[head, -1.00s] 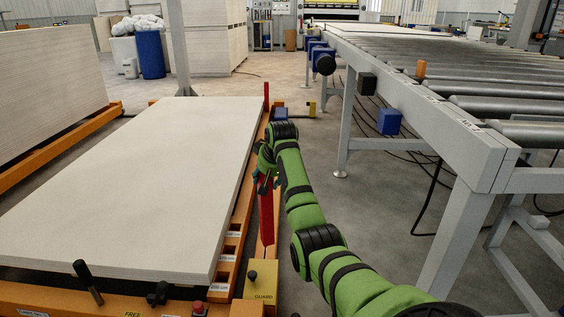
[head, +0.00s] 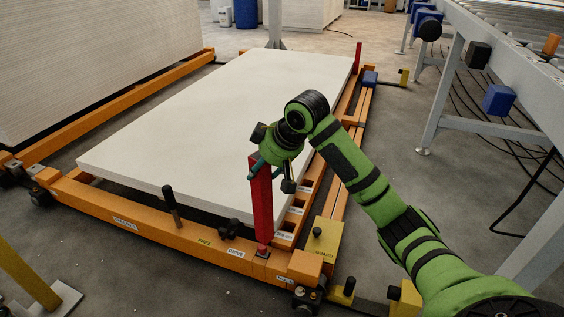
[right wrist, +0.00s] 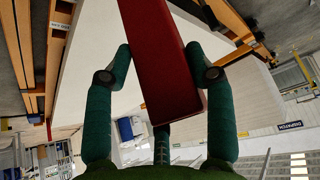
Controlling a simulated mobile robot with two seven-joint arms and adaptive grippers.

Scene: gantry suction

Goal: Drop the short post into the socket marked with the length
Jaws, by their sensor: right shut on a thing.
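My right gripper (head: 272,165) is shut on the red post (head: 262,205) near its upper end and holds it upright in front of the board's near right corner. In the right wrist view the post (right wrist: 160,55) lies between the two teal fingers. Its lower end in the head view overlaps the cart's front beam, just above a red button (head: 262,250); I cannot tell if it touches anything. The socket rail (head: 305,203) runs right of the post, with dark openings and small white labels (head: 284,235) too small to read. My left gripper is not in view.
A big pale board (head: 220,120) lies on the orange cart (head: 150,223). Another red post (head: 357,57) stands at its far corner. A black lever (head: 171,205) rises at the front, and a yellow guard block (head: 325,240) sits right. A roller conveyor (head: 500,65) stands right.

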